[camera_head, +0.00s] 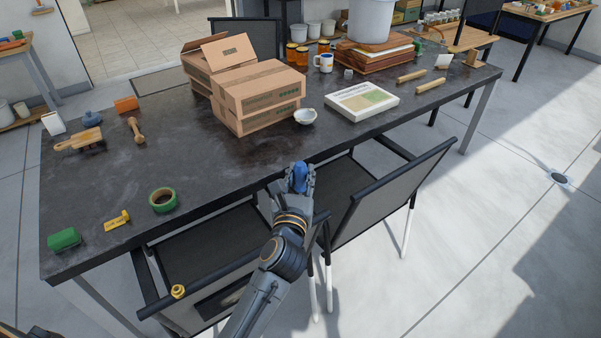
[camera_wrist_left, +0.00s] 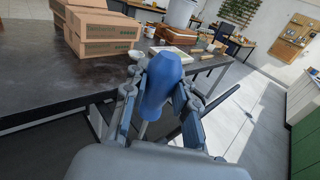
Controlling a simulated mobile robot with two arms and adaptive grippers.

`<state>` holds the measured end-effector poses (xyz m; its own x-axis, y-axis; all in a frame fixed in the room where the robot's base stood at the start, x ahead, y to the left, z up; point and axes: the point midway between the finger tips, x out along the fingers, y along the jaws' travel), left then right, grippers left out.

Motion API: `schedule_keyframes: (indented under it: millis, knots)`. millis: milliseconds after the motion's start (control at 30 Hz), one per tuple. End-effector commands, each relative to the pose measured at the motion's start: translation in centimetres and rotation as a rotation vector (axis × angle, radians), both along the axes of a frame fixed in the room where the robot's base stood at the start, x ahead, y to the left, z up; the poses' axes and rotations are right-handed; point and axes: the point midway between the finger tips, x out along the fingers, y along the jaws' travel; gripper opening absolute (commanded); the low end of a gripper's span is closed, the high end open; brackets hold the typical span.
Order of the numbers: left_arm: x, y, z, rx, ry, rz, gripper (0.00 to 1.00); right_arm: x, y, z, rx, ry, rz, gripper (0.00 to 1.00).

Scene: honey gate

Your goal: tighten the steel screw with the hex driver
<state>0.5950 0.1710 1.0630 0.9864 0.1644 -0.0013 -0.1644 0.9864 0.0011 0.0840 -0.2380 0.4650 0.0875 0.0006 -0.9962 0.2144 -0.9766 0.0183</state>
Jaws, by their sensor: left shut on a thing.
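My left gripper (camera_head: 295,184) is shut on a blue-handled tool, the hex driver (camera_head: 300,172), in front of the table's near edge, by the chairs. In the left wrist view the driver's rounded blue handle (camera_wrist_left: 163,82) stands between the two fingers (camera_wrist_left: 160,98), with a short piece of grey shaft showing below it. The driver's tip is hidden. I cannot make out the steel screw in either view. My right gripper is not in view.
Two dark chairs (camera_head: 378,188) stand against the near side of the dark table (camera_head: 225,160). Cardboard boxes (camera_head: 262,92), a white bowl (camera_head: 305,117) and a framed board (camera_head: 361,101) are on the table. Green tape (camera_head: 163,200) lies at the left.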

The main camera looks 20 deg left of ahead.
Motion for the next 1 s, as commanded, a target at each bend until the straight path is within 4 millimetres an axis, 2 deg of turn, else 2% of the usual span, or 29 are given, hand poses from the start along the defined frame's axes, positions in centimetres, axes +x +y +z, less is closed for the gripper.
schedule_keyframes:
  millis: [500,1000]
  knots:
    - [0.0,0.0,-4.9,0.0,0.0,0.0,0.0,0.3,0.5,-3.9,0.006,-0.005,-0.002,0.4]
    - [0.0,0.0,-6.3,0.0,0.0,0.001,0.0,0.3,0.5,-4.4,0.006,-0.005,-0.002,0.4]
